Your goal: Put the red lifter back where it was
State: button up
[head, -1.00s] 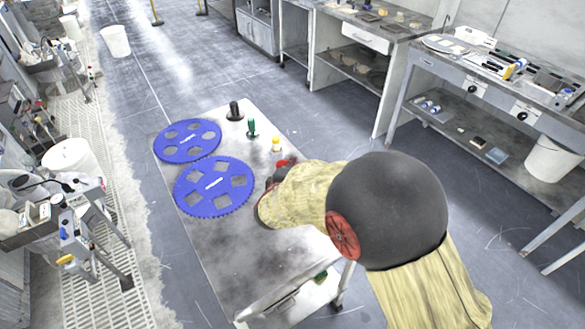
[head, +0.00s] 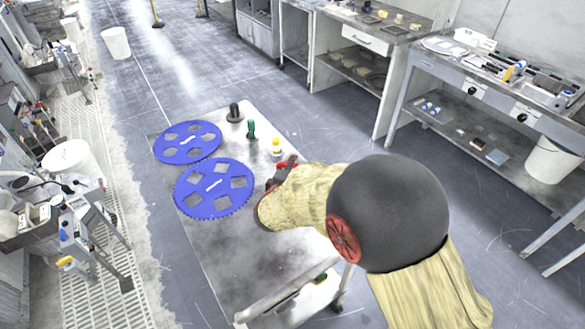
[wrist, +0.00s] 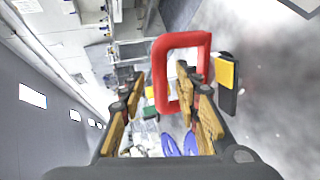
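The red lifter (head: 285,170) has a red loop handle and shows at the right edge of the cart top, partly hidden by my gripper. In the wrist view its red loop handle (wrist: 161,80) stands between and beyond my fingers. My gripper (wrist: 168,95) is open, with a clear gap between its fingers. The right finger overlaps the loop's opening in the picture. Whether either finger touches the handle, I cannot tell. The lifter's base is hidden. My gripper is low over the cart's right side, mostly hidden by my arm in the head view.
Two blue platens (head: 214,190) lie on the grey cart (head: 225,262). A black knob (head: 234,112), a green-handled piece (head: 251,130) and a yellow-topped piece (head: 277,148) stand at its far right. The cart's near part is clear. Benches stand along the right.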

jog(key=p+v, duration=0.3)
jog(key=v, duration=0.9)
jog(key=s+d+r+m+g+h, duration=0.1)
jog(key=s+d+r+m+g, duration=0.15)
jog(key=d, duration=0.55)
jog(key=s+d+r+m+g+h, duration=0.2)
jog(key=s+d+r+m, duration=0.2)
jog(key=d, duration=0.4)
jog(key=s+d+r+m+g+h, duration=0.1)
jog(key=s+d+r+m+g, duration=0.2)
jog(key=d, duration=0.5)
jog(key=s+a+r+m+y, duration=0.1)
jog(key=s+r+m+y, duration=0.1)
jog(key=s, duration=0.6)
jog(key=s+a+r+m+y, duration=0.1)
jog(key=s+m+y, duration=0.3)
jog(key=s, duration=0.4)
jog(key=shift+r+y, duration=0.3)
jog(key=shift+r, duration=0.6)
jog(key=shift+s+a, duration=0.1)
